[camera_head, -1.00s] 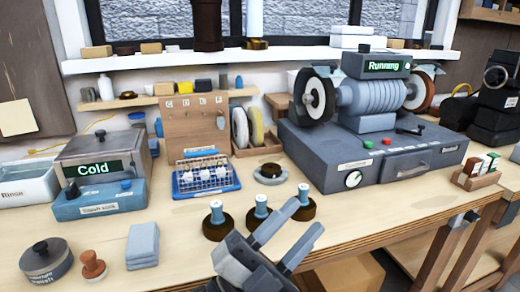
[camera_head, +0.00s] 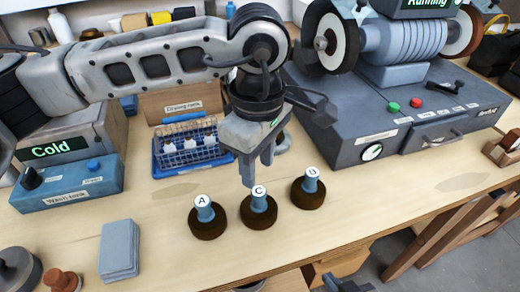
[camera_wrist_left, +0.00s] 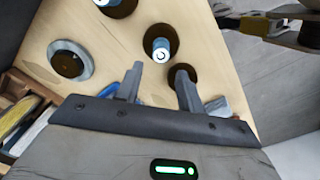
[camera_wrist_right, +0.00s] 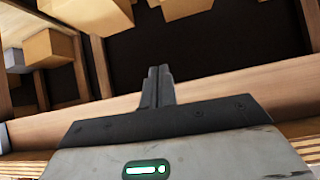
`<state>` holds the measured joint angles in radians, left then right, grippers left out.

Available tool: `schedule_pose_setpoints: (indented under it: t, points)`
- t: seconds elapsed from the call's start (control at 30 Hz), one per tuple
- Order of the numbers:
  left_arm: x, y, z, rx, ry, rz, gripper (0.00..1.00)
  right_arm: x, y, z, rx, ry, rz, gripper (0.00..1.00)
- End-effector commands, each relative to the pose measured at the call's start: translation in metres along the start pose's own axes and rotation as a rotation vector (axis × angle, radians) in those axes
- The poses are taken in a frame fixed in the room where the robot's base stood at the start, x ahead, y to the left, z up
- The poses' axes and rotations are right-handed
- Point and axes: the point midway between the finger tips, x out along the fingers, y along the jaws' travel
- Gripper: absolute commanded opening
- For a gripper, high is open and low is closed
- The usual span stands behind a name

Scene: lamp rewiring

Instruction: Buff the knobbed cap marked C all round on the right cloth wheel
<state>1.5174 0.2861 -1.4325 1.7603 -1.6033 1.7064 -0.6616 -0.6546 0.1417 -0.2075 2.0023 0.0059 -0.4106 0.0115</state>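The cap marked C (camera_head: 257,206) stands upright on the bench, with a dark brown round base and a blue knob, between the cap marked A (camera_head: 206,217) and a third cap (camera_head: 308,188) whose letter is hard to read. My left gripper (camera_head: 257,172) points down above and just behind the C cap. In the left wrist view its fingers (camera_wrist_left: 159,82) are apart and empty, with the C cap (camera_wrist_left: 160,45) beyond them. The right cloth wheel (camera_head: 466,30) is brownish, on the grey buffing machine (camera_head: 350,110). My right gripper (camera_wrist_right: 157,85) is shut and empty, low in front of the bench.
The machine's display (camera_head: 428,3) reads Running; a second, whitish wheel (camera_head: 325,40) is on its left. A blue drying rack (camera_head: 192,150) stands behind the caps. The wash tank (camera_head: 70,170) reads Cold. A grey cloth stack (camera_head: 119,248) lies at left. Bench right of the caps is clear.

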Motion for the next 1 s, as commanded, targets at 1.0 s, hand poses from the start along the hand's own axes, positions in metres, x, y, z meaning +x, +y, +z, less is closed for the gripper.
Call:
schedule_pose_setpoints:
  t: [1.0]
  points:
    - [0.078,0.0,0.002,0.0,-0.006,0.0,0.38,0.018,-0.008,0.018,0.03,0.034,-0.037,0.0]
